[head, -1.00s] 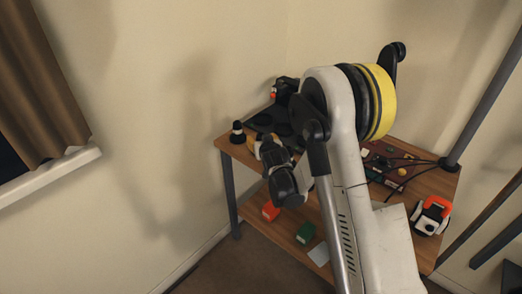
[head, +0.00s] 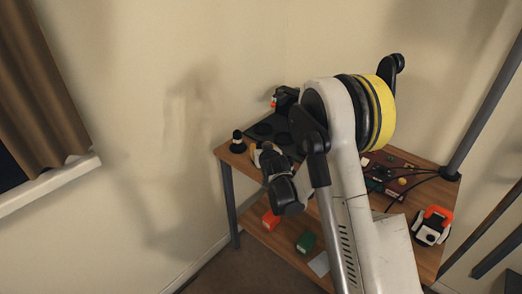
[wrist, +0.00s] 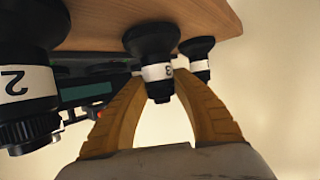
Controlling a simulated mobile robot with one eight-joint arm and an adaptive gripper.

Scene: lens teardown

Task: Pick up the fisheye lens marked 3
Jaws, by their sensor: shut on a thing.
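The fisheye lens marked 3 (wrist: 157,72) is black with a white band and shows in the middle of the wrist view, which looks upside down. Its wide end is at the wooden tabletop; I cannot tell if it touches. My gripper (wrist: 160,84) has its two tan fingers closed on the lens, one on each side of its narrow part. In the head view my gripper (head: 257,153) is at the left part of the table, and I cannot make out the held lens there.
A lens marked 2 (wrist: 28,83) stands close by, and another banded lens (wrist: 199,66) is behind the held one. A black tray (head: 262,117) lies at the back. A circuit board (head: 388,184) and an orange-and-white device (head: 433,226) are to the right.

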